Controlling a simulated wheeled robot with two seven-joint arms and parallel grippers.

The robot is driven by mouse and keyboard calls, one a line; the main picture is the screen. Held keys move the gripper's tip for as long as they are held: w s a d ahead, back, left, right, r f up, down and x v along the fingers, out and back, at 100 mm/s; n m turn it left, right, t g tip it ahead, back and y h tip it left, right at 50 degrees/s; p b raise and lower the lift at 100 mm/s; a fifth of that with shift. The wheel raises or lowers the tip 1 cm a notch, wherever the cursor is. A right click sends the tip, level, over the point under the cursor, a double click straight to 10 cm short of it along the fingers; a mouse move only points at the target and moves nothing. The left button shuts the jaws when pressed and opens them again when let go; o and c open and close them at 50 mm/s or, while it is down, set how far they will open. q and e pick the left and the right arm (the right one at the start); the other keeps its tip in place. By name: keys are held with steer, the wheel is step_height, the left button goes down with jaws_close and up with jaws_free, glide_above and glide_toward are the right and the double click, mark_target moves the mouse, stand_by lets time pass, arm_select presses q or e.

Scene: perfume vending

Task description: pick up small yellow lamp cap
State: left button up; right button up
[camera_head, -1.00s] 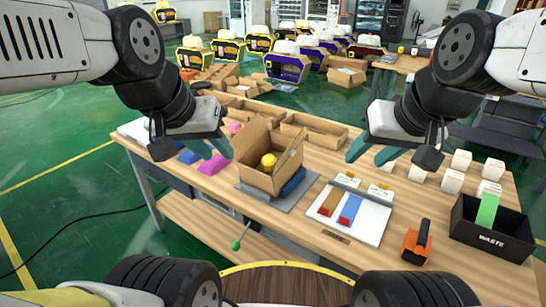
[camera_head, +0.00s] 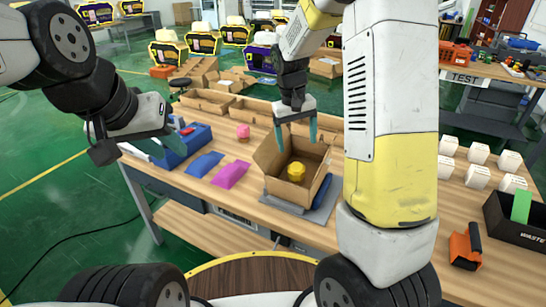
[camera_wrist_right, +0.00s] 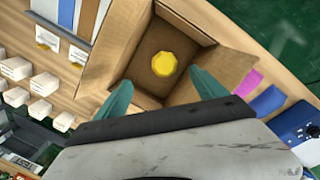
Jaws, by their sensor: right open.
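The yellow lamp cap (camera_head: 296,171) lies inside an open cardboard box (camera_head: 314,186) on the table. It also shows in the right wrist view (camera_wrist_right: 164,64), on the bottom of the box. My right gripper (camera_head: 297,140) is above the box, at its far side in the head view. Its two teal fingers are spread and empty, pointing down and apart from the cap. In the right wrist view the cap lies ahead, between and beyond the fingertips (camera_wrist_right: 160,88). My left gripper (camera_head: 168,145) is at the left over the table edge. Its fingers are partly hidden.
The box flaps stand up around the opening. A blue bin (camera_head: 182,143), a pink piece (camera_head: 231,175) and a pink cap (camera_head: 243,131) lie left of the box. An orange tool (camera_head: 465,247) and black waste bin (camera_head: 513,231) are at the right.

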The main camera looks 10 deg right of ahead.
mark_target(295, 165)
steer(key=shift+w+a+f, duration=0.25)
steer(key=shift+w+f, duration=0.1)
steer(key=shift+f, duration=0.15)
steer(key=shift+w+a+f, duration=0.2)
steer(key=shift+w+f, duration=0.1)
steer(key=shift+f, duration=0.15)
steer(key=f, duration=0.5)
steer(key=shift+w+d+f, duration=0.1)
steer(key=shift+d+f, duration=0.05)
steer(key=shift+d, duration=0.25)
steer(key=shift+w+d+f, duration=0.1)
steer(key=shift+d+f, duration=0.05)
steer(key=shift+f, duration=0.85)
steer(key=shift+w+d+f, duration=0.1)
steer(key=shift+d+f, duration=0.05)
steer(key=shift+f, duration=0.85)
steer(key=shift+d+f, duration=0.15)
steer(key=shift+f, duration=0.85)
steer(key=c, duration=1.5)
